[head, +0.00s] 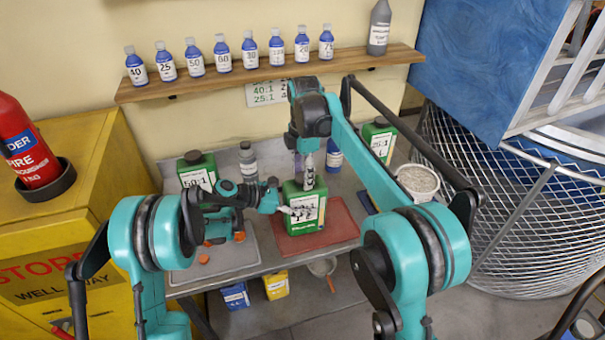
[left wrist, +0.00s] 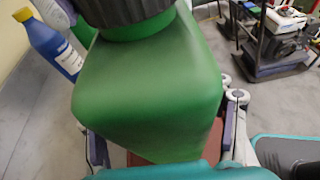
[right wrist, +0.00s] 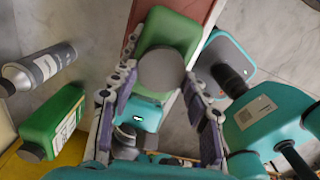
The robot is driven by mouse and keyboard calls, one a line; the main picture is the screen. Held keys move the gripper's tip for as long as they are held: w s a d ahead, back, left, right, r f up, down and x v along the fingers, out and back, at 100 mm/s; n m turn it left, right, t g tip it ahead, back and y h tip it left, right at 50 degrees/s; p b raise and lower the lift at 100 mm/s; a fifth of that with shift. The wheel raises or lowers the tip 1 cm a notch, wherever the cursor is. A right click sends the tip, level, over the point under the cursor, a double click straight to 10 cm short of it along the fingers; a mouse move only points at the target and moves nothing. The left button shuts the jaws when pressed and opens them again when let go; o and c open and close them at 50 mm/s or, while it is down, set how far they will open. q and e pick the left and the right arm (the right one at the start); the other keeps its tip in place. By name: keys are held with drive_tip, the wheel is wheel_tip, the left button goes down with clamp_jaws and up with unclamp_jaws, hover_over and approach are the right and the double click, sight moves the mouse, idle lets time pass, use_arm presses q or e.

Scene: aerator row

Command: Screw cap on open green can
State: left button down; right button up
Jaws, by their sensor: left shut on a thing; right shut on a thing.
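The green can (head: 308,222) with a white label stands upright on the red mat (head: 342,221). My left gripper (head: 291,209) is shut on its body from the left side. In the left wrist view the can (left wrist: 150,90) fills the middle, with a finger on either side. A dark ribbed cap (left wrist: 128,22) sits at the can's mouth there; its thread is hidden. My right gripper (head: 309,180) points down from above and is shut on the cap. The right wrist view shows the cap's round dark top (right wrist: 161,69) between the fingers, over the can.
A green can labelled 50:1 (head: 197,172) and a grey bottle (head: 248,162) stand behind on the left. A blue bottle (head: 334,157), another green can (head: 380,138) and a bowl of granules (head: 418,180) are on the right. Orange pieces (head: 204,259) lie on the grey tray (head: 232,257).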

drive_tip(key=m, duration=0.7)
drive_tip(key=shift+w+m, duration=0.15)
drive_tip(key=shift+m, duration=0.15)
drive_tip(key=m, duration=0.7)
drive_tip(key=shift+w, duration=0.1)
drive_tip(key=m, duration=0.4)
drive_tip(key=shift+d, duration=0.1)
drive_tip(key=m, duration=0.7)
drive_tip(key=shift+d+m, duration=0.1)
drive_tip(key=shift+m, duration=0.2)
drive_tip(key=m, duration=1.4)
drive_tip(key=shift+s+d+f, duration=0.1)
drive_tip(key=shift+s, duration=0.1)
drive_tip(key=m, duration=0.4)
drive_tip(key=shift+s+m, duration=0.1)
drive_tip(key=shift+m, duration=0.3)
drive_tip(key=m, duration=0.5)
drive_tip(key=shift+s+m, duration=0.1)
drive_tip(key=shift+m, duration=0.3)
drive_tip(key=o, duration=0.8)
drive_tip(key=shift+d, duration=0.1)
